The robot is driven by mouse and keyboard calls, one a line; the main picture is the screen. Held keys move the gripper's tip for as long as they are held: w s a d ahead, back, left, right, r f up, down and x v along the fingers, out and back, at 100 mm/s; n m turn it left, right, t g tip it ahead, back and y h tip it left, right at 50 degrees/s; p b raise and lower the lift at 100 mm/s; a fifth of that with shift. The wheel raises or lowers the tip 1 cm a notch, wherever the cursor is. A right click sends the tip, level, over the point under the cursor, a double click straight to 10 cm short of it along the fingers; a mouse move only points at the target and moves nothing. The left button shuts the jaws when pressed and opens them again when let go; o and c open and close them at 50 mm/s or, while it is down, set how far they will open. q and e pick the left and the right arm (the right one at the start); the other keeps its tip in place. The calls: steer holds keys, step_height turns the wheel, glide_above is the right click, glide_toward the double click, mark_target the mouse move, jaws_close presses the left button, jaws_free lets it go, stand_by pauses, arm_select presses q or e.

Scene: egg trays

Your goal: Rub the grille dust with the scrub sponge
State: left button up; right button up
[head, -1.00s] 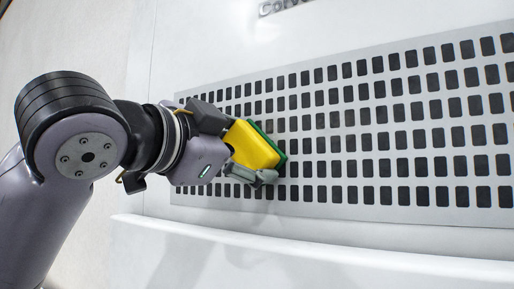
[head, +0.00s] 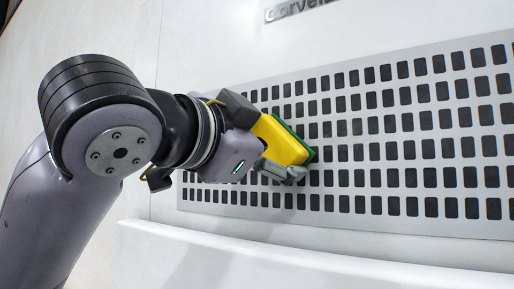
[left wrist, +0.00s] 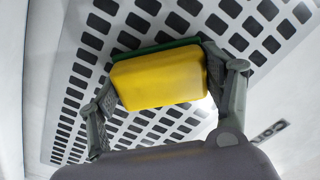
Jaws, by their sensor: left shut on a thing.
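The scrub sponge (head: 283,142) is a yellow block with a green scrub side. My left gripper (head: 268,136) is shut on the sponge, with a finger on each side of it. The green side faces the grille (head: 400,136), a pale panel with rows of dark rectangular slots. The sponge is at the grille's left part, against or very close to it; contact is hard to tell. The left wrist view shows the sponge (left wrist: 160,80) between both fingers, with the grille (left wrist: 75,100) behind. A faint dark smudge may show on the grille just right of the sponge; dust is hard to make out. My right gripper is not in view.
A white ledge (head: 300,258) runs below the grille. Raised lettering (head: 292,9) is on the white panel above it. The grille's right part is clear of objects.

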mark_target(385, 143)
arm_select(q)
steer(key=shift+s+d+b, duration=0.1)
steer(key=shift+s+d, duration=1.3)
steer(key=shift+d, duration=0.55)
steer(key=shift+s+d+b, duration=0.15)
steer(key=shift+s+d, duration=1.2)
steer(key=shift+d, duration=0.55)
steer(key=shift+s+d+b, duration=0.1)
steer(key=shift+s+d, duration=1.3)
steer(key=shift+d, duration=0.55)
steer(key=shift+a, duration=0.1)
steer(key=shift+s+a+f+b, duration=0.1)
steer(key=shift+s+a+b, duration=0.1)
steer(key=shift+a+b, duration=0.1)
steer(key=shift+b+v, duration=0.9)
steer(key=shift+v, duration=1.7)
steer(key=shift+d, duration=0.1)
